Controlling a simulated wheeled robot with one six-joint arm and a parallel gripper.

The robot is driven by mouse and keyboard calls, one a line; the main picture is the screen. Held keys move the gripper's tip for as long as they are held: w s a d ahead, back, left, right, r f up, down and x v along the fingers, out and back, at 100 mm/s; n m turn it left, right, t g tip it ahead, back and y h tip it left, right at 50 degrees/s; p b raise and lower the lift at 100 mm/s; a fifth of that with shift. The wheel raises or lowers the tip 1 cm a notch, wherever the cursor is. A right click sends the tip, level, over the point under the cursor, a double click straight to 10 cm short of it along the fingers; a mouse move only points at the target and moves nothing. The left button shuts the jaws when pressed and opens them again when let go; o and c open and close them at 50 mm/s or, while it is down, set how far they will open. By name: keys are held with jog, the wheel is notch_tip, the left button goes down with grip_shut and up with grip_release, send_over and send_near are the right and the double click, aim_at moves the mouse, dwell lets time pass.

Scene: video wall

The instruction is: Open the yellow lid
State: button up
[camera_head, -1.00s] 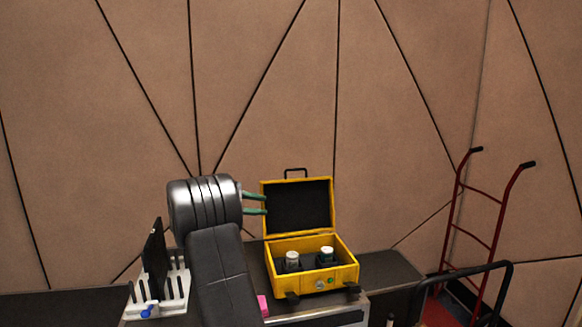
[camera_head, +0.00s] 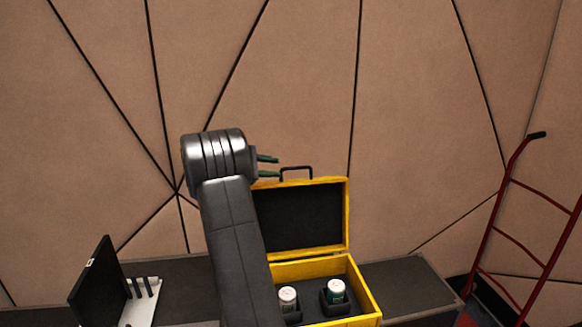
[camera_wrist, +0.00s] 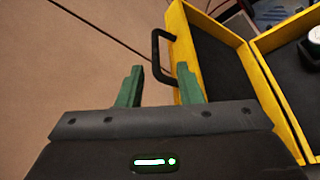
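The yellow lid (camera_head: 347,215) of the case stands upright in the head view, swung up from the yellow case (camera_head: 366,290), with its dark lining facing me. A black handle (camera_head: 297,170) sits on its top edge; it also shows in the wrist view (camera_wrist: 158,58).
A white rack with a black panel (camera_head: 95,280) stands at the left. A red hand truck (camera_head: 510,195) stands at the right. The bench (camera_head: 415,275) is clear right of the case.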

aim_at(291, 168)
jog(key=x, duration=0.5)
jog(key=p+x, duration=0.1)
jog(key=x, duration=0.1)
jog(key=shift+w+r, duration=0.1)
jog(key=shift+w, duration=0.25)
grip_shut()
